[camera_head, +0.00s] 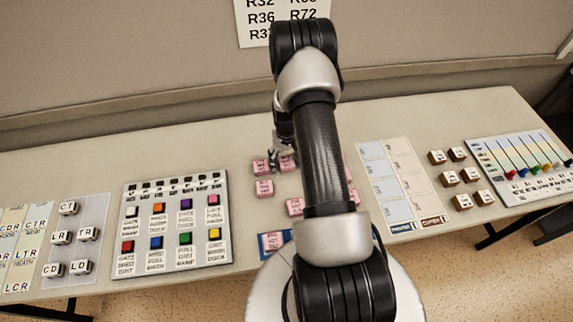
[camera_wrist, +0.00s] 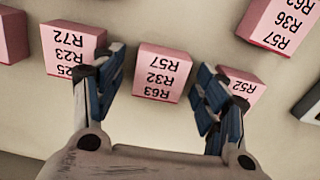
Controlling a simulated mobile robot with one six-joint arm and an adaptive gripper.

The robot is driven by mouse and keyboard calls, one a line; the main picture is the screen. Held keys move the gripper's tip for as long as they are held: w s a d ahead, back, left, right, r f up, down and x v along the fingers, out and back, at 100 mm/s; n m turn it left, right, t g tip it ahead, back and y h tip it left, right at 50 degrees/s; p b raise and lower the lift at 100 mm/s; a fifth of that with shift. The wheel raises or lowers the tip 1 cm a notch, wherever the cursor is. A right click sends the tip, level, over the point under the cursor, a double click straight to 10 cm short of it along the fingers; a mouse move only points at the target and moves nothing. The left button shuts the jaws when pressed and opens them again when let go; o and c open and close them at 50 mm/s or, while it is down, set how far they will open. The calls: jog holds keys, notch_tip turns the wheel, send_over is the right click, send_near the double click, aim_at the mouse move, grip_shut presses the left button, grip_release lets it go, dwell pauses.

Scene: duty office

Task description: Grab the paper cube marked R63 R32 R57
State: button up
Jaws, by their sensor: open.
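The pink paper cube marked R63 R32 R57 (camera_wrist: 162,73) is in the middle of the wrist view, its print upside down. My gripper (camera_wrist: 161,76) is open, with one finger to the left of this cube and one to the right. The jaws look empty, and I cannot tell how far above the cube they are. In the head view my gripper (camera_head: 276,157) is over the back of the pink cube group, partly hidden by my arm. I cannot tell there which cube is the marked one.
A pink cube with R72 and R23 (camera_wrist: 72,45) is by the left finger. Another with R52 (camera_wrist: 240,88) is by the right finger, partly covered. A cube with R36 and R57 (camera_wrist: 277,22) lies farther right. A button panel (camera_head: 172,222) stands left of the cubes.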

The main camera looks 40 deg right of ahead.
jog(key=shift+r, duration=0.1)
jog(key=c, duration=1.1)
jog(key=shift+c, duration=0.2)
